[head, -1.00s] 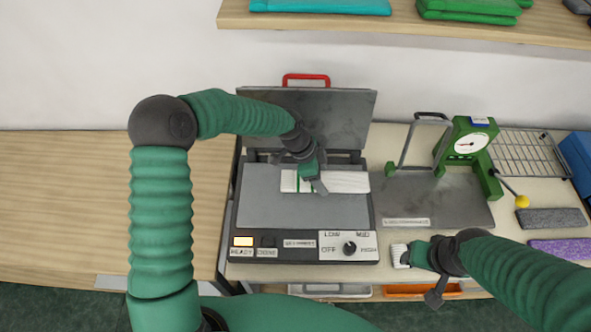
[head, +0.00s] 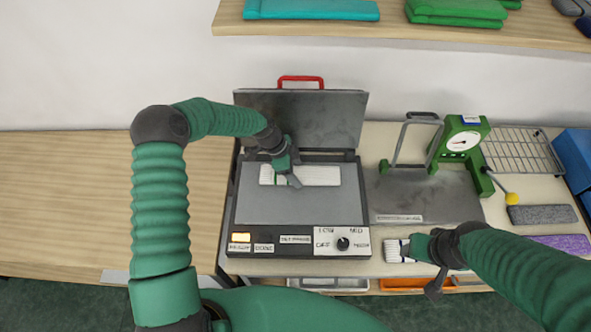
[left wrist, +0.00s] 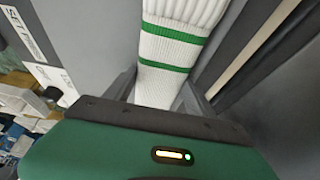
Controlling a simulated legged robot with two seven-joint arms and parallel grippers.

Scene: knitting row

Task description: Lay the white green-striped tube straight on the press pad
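The white green-striped tube (head: 318,175) lies across the far part of the grey press pad (head: 300,206), roughly parallel to its far edge.
The press lid (head: 310,118) with a red handle stands open behind the pad. A control panel (head: 340,241) with a knob is at the front. A green dial device (head: 460,143) and wire rack (head: 520,151) stand right. The wooden table (head: 90,200) at left is clear.

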